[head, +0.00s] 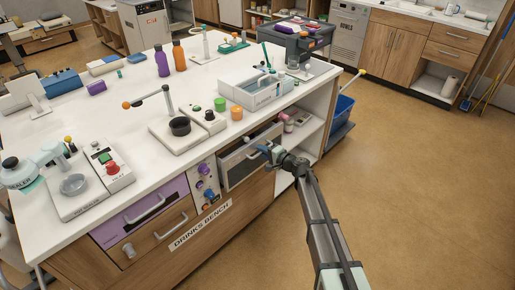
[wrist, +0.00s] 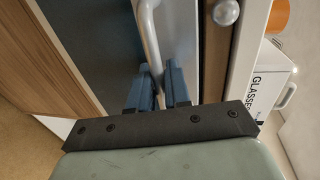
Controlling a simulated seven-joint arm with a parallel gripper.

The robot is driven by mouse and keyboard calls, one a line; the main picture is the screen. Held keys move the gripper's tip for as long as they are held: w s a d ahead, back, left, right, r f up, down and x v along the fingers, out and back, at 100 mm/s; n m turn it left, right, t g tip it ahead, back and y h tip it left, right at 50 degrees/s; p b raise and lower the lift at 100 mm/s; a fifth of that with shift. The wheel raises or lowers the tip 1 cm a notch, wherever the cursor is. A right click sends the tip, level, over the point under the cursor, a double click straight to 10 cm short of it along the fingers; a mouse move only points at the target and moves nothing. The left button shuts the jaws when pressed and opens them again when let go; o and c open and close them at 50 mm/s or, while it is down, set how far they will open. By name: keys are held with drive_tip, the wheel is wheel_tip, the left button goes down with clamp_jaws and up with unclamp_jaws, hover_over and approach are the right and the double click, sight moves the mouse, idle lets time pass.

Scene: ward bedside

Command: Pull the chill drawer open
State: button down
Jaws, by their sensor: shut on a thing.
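The grey steel drawer front (head: 236,168) is set in the near long side of the white-topped bench, right of a panel of knobs. I take it as the chill drawer, though I can read no label on it. Its silver bar handle (wrist: 149,35) runs up the wrist view against the dark front. My gripper (head: 264,149) is at this front, its blue fingers reaching in from the right. In the wrist view the fingers (wrist: 158,85) are shut on the handle, one on each side. I cannot tell whether the drawer stands slightly out.
A purple drawer (head: 140,213) and a wooden drawer (head: 155,235) are further left. Bottles, a tray (head: 250,100) and small appliances stand on the bench top (head: 115,95). An open shelf (head: 305,120) and blue bin (head: 342,110) are right. The floor (head: 420,170) in front is clear.

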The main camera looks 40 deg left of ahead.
drive_tip(key=f+v, duration=0.3)
drive_tip(key=v, duration=1.3)
drive_tip(key=shift+d+f, duration=0.15)
drive_tip(key=shift+d, duration=0.55)
drive_tip(key=c, duration=1.3)
unclamp_jaws()
drive_tip(key=v, duration=1.4)
